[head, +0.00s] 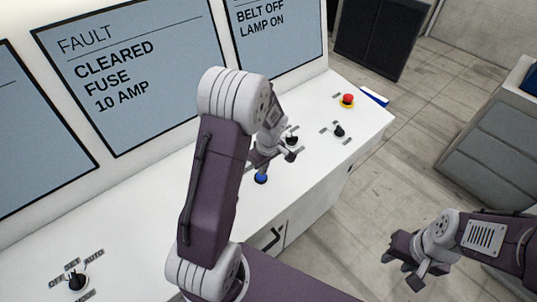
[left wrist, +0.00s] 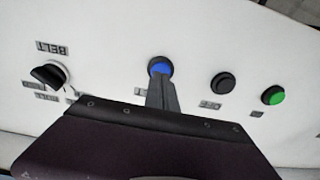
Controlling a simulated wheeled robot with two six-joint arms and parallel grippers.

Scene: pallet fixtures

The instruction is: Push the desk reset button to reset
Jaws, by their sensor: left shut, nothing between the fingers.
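A blue round button (head: 261,179) sits on the white desk panel, just below my left gripper (head: 264,165) in the head view. In the left wrist view the blue button (left wrist: 160,66) lies right at the tips of my left gripper (left wrist: 161,80). The fingers are shut with nothing between them, and they cover the button's near edge. I cannot tell whether they touch or press it. The label near it is too covered to read. My right gripper (head: 402,270) hangs open and empty over the floor, off the desk.
The wrist view shows a black button (left wrist: 223,83), a green button (left wrist: 273,95) and a BELT knob (left wrist: 49,75). A red mushroom button (head: 347,100) and a selector knob (head: 77,281) are on the desk. The screen (head: 130,70) reads "FAULT CLEARED FUSE 10 AMP".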

